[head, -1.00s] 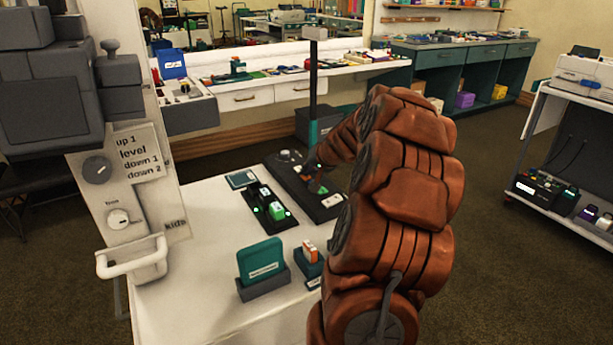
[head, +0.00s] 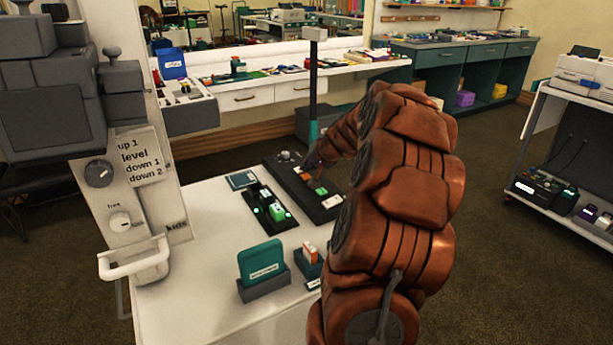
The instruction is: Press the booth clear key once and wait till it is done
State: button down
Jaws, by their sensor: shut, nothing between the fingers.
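A long dark key panel (head: 292,173) lies on the white table. It carries an orange key (head: 303,172), a green key (head: 321,190) and a white label or key (head: 331,201) at its near end. Their lettering is too small to read, so I cannot tell which is the clear key. My gripper (head: 312,160) is small and dark at the end of my arm, just behind the orange key and apart from the green key. It is shut and empty. My arm hides the right side of the table.
A dark device (head: 268,208) with green lights stands left of the panel. A tall post (head: 313,85) rises behind the panel. The white table's (head: 195,265) left front is bare.

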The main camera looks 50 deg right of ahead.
aim_at(308, 177)
jog(key=shift+r, duration=0.15)
jog(key=shift+r+p, duration=1.5)
jog(key=shift+r, duration=0.9)
